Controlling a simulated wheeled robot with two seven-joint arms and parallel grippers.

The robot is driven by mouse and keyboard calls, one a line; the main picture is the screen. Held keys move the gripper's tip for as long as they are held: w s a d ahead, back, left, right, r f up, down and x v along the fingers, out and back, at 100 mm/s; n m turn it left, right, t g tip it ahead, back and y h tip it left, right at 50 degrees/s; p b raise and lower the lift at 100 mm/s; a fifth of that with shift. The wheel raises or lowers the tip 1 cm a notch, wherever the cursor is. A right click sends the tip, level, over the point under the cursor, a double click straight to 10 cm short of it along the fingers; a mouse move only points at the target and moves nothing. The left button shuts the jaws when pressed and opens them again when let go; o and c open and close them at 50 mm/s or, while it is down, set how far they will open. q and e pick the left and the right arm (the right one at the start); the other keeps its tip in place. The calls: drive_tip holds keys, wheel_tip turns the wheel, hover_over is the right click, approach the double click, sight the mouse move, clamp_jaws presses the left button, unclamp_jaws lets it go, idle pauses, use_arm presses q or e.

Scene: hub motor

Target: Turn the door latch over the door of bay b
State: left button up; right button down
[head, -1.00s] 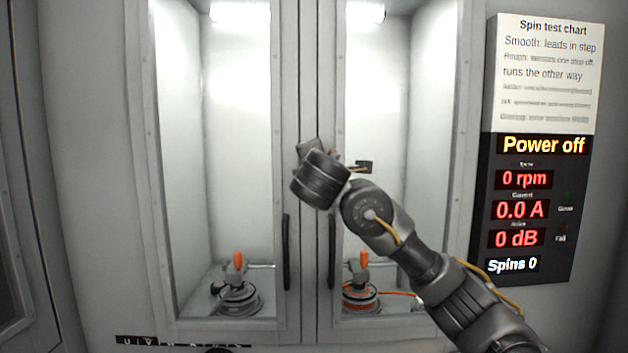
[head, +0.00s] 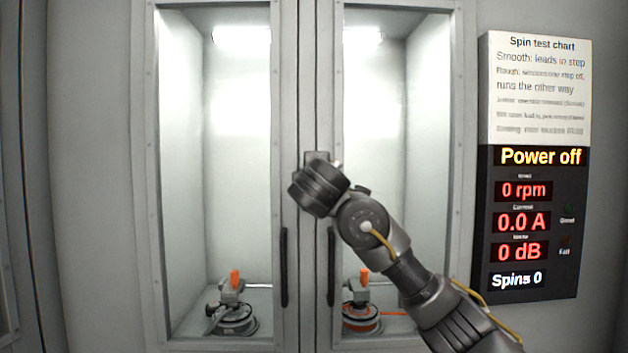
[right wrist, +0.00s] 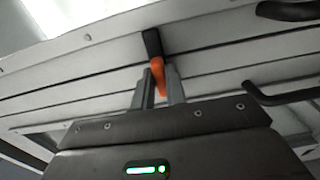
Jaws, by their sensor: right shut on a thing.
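The door latch (right wrist: 157,68) has a black base and an orange lever. In the right wrist view my right gripper (right wrist: 159,88) has its two fingers shut on the orange lever, one on each side. The lever points from the black base towards my gripper. In the head view my right gripper (head: 319,158) is at the seam between the two glazed doors, above their handles. My wrist hides the latch and most of the fingers there. The left door (head: 145,200) and right door (head: 456,200) look shut. No bay letter is readable. My left gripper is not in view.
Two dark vertical handles, left (head: 284,265) and right (head: 331,265), flank the seam below my wrist. A display panel (head: 527,225) at the right reads "Power off".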

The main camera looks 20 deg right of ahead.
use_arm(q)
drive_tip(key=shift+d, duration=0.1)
use_arm(e)
drive_tip(key=c, duration=1.4)
unclamp_jaws()
drive_tip(key=shift+c, duration=0.2)
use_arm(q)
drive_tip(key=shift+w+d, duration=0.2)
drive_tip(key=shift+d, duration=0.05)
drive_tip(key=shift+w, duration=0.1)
